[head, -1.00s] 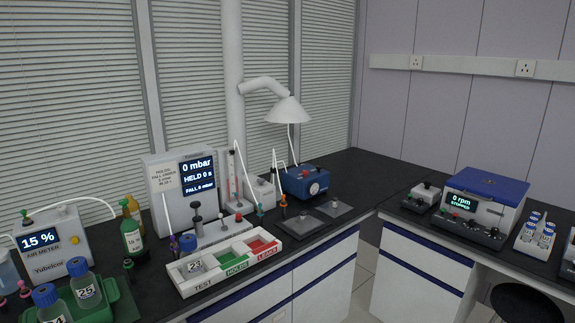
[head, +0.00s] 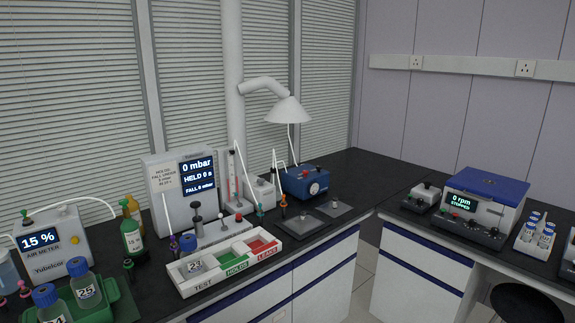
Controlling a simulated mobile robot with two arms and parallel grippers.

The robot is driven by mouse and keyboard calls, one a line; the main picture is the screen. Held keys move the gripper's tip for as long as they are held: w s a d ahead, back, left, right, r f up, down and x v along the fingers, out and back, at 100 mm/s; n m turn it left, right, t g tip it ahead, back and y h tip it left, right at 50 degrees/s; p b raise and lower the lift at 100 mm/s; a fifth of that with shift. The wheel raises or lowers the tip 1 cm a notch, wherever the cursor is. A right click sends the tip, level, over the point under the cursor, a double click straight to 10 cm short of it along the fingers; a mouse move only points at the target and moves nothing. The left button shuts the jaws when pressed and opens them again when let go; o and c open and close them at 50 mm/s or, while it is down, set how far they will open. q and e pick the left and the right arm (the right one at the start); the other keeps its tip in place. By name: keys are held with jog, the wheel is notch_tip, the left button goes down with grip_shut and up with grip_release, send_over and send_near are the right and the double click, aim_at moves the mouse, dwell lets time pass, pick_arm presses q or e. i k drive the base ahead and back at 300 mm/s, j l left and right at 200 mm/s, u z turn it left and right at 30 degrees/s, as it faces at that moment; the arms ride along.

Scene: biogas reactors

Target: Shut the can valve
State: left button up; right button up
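I cannot tell for sure which thing is the can or its valve. Small coloured knobs on posts, such as a red one (head: 284,200) and a purple one (head: 174,246), stand along the bench with tubing. They are too small to tell open from shut. Neither of my grippers is in view.
A pressure unit (head: 165,180) reads 0 mbar. An air meter (head: 48,259) reads 15 %. A blue-lidded machine (head: 489,186) stands on the right bench. A floor gap separates the benches.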

aim_at(123, 202)
jog(key=u, duration=1)
